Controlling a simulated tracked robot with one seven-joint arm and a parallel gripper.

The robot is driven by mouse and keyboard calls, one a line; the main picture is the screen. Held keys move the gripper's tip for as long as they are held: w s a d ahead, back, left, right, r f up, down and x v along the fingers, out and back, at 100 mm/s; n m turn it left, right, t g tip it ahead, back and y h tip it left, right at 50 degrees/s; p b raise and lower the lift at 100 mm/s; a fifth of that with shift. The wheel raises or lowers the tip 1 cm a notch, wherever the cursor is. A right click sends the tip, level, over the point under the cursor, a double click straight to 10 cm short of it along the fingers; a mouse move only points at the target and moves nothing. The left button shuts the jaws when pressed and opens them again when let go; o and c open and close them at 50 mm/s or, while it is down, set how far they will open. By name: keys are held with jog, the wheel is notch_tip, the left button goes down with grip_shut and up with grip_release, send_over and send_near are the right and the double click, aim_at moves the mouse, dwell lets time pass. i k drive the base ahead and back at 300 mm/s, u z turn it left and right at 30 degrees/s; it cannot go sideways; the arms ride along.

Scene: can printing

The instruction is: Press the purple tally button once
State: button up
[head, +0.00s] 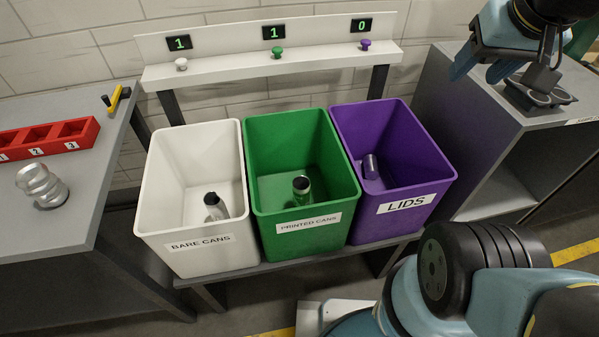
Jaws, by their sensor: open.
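The purple tally button (366,44) is a small knob on the right end of the white shelf behind the bins. The counter display (361,26) above it reads 0. The white button (181,64) and the green button (277,52) stand to its left, and the displays above each read 1. My gripper (480,68) is at the upper right, over the grey cabinet's edge, open and well to the right of the purple button. The two do not touch.
Below the shelf stand the white bare cans bin (165,236), green printed cans bin (262,218) and purple lids bin (436,180), each holding a metal item. A grey cabinet (480,130) is right. A red numbered tray (85,145) lies on the left table. Space above the bins is clear.

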aim_at(365, 43)
jog(key=z, duration=1.1)
jog(key=k, duration=1.9)
jog(key=u, duration=1.05)
jog(key=i, duration=1)
jog(key=u, duration=0.1)
